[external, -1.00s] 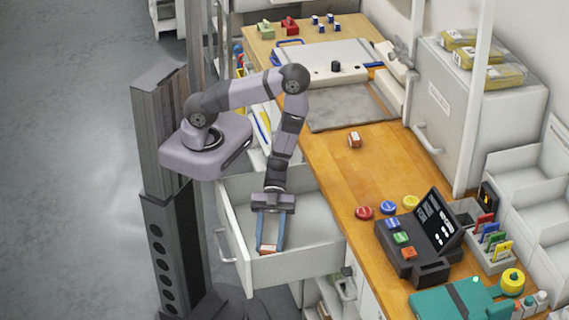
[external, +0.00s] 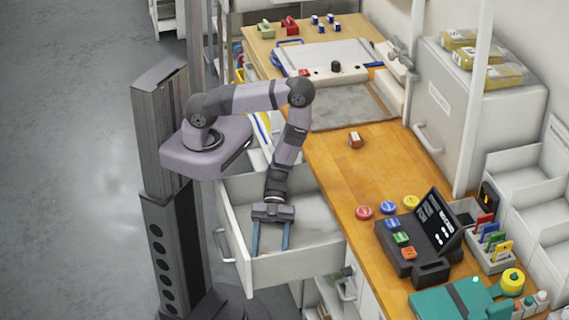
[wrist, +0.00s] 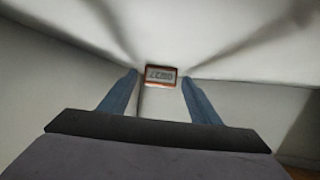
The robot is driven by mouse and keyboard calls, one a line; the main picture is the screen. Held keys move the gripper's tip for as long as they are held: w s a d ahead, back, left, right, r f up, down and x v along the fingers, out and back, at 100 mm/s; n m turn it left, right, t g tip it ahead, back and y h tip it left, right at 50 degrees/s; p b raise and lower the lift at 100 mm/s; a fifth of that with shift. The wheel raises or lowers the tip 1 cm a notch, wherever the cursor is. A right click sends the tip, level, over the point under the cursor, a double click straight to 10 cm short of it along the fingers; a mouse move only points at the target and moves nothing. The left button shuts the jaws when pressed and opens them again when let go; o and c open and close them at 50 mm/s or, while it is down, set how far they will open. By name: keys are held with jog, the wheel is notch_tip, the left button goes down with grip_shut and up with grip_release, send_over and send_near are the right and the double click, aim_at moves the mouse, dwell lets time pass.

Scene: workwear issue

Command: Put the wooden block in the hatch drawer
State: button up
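The open hatch drawer (external: 290,268) is pulled out from the counter. My gripper (external: 271,248) points down into it, with its blue fingers spread apart. In the wrist view, a small block (wrist: 161,77) with orange-brown edges and a pale lettered label lies inside the drawer, between and beyond the open fingertips (wrist: 160,75). Gaps show on both sides of it. In the external view the drawer's front wall hides this block. A similar brown block with a white label (external: 355,140) sits on the wooden counter.
The wooden counter (external: 345,175) runs behind the drawer. Red, blue and yellow discs (external: 388,208), a dark terminal (external: 415,240) and a teal item (external: 450,302) stand along it. A white cabinet (external: 470,110) rises at the back. The drawer floor around the gripper looks clear.

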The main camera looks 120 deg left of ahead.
jog(key=shift+r, duration=0.25)
jog(key=shift+a, duration=0.2)
jog(key=shift+b+v, duration=0.3)
jog(key=shift+v, duration=3.25)
jog(key=shift+s, duration=0.1)
